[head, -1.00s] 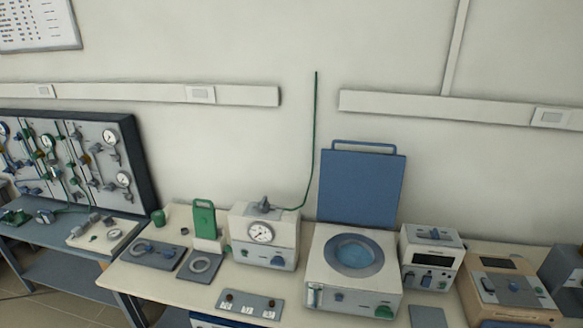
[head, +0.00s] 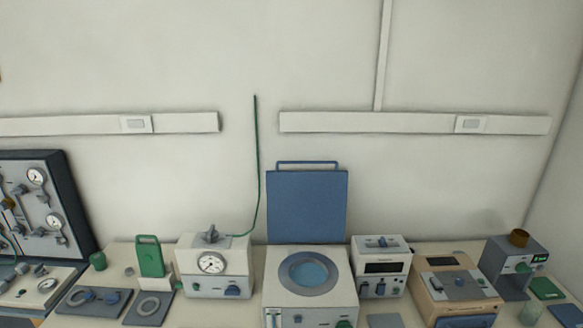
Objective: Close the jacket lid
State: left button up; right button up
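The jacket lid is a blue rectangular panel (head: 307,207) with a bar handle (head: 307,164) along its top edge. It stands upright and open at the back of a white box-shaped unit (head: 337,293). The unit's top has a grey ring (head: 284,272) around a round blue opening (head: 308,271). The unit's front is cut off by the bottom of the head view. Neither of my grippers is in view.
Left of the unit stands a white device with a dial (head: 212,264). Right of it are a small white box (head: 381,266) and a beige device (head: 453,291). A green cable (head: 256,165) runs up the wall. The space above the unit is clear.

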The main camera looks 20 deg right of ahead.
aim_at(302, 206)
jog(key=k, duration=1.3)
jog(key=z, duration=0.7)
jog(key=i, duration=0.6)
jog(key=z, duration=0.85)
jog(key=i, duration=0.75)
jog(key=u, duration=0.5)
jog(key=i, duration=0.95)
jog(key=u, duration=0.85)
